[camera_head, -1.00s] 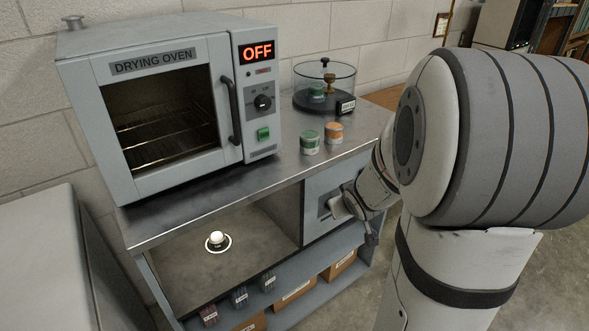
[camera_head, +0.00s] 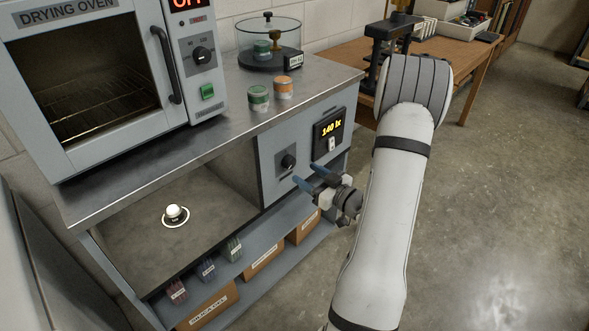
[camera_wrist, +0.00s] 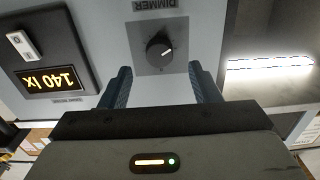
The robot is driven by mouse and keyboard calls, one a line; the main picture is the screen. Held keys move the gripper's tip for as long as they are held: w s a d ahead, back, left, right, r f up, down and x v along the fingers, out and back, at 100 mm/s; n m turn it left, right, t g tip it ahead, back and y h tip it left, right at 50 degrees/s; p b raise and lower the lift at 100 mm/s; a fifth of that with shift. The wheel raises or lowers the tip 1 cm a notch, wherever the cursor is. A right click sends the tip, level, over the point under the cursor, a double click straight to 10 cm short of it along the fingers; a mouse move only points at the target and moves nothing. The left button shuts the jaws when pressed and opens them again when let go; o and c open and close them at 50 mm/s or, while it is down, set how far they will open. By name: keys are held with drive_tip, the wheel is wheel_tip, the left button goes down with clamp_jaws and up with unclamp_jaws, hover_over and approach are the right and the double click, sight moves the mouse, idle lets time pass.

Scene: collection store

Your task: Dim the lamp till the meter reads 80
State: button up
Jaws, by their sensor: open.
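The dimmer knob (camera_head: 288,162) is a dark round dial on a grey plate on the cabinet's front panel. In the wrist view the knob (camera_wrist: 159,52) sits beyond and between my fingertips, under an upside-down "DIMMER" label. The meter (camera_head: 328,134) is a black display reading 140 lx, right of the knob; it also shows upside down in the wrist view (camera_wrist: 50,78). My gripper (camera_head: 308,178) is open and empty, its blue fingers pointing at the panel just right of and below the knob. A lit lamp strip (camera_wrist: 270,66) shows at right in the wrist view.
A small white-topped sensor (camera_head: 173,213) stands in the open bay. The drying oven (camera_head: 80,85), green tin (camera_head: 258,98), orange tin (camera_head: 283,88) and glass desiccator (camera_head: 268,45) stand on the counter. Floor at right is clear.

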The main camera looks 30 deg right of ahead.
sight(292, 165)
drive_tip(key=x, duration=0.5)
drive_tip(key=shift+w+a, duration=0.1)
drive_tip(key=shift+w, duration=0.05)
